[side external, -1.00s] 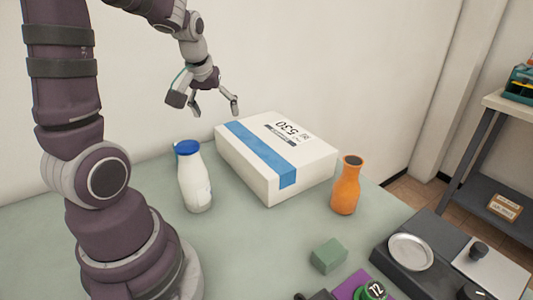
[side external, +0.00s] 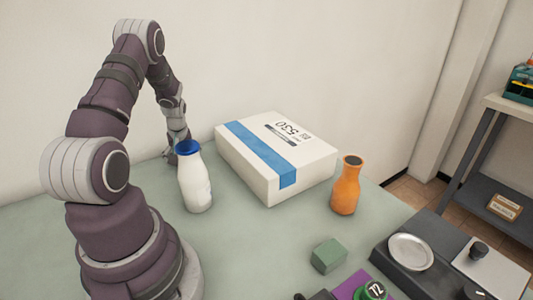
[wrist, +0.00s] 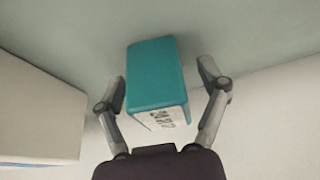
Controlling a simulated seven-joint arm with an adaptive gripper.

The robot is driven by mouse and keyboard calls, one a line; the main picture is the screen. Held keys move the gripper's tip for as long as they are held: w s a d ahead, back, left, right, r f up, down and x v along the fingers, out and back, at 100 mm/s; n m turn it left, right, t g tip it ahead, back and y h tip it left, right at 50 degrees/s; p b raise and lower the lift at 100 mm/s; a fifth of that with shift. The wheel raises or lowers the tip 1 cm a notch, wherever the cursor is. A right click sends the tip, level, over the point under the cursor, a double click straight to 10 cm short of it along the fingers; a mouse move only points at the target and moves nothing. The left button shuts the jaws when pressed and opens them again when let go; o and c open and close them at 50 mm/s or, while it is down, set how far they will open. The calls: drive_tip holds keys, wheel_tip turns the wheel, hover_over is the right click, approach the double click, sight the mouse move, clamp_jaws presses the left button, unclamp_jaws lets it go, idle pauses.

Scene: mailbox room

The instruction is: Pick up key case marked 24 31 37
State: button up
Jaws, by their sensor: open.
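A teal case (wrist: 155,75) with a white marked face stands on the table in the wrist view, close to the wall. I take it to be the key case; its dark markings are too blurred to read fully. My gripper (wrist: 170,85) is open, with one finger on each side of the case. Small gaps show between the fingers and the case. In the side external view my gripper is low behind the white bottle (side external: 194,180), which hides its fingertips and the case.
A large white box with a blue stripe (side external: 262,152) stands right of my gripper, and its side (wrist: 40,105) fills the left of the wrist view. An orange bottle (side external: 346,186), a green block (side external: 328,255) and a dark scale (side external: 425,262) are farther right.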

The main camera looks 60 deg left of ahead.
drive_tip(key=c, duration=1.3)
drive_tip(key=shift+r, duration=0.1)
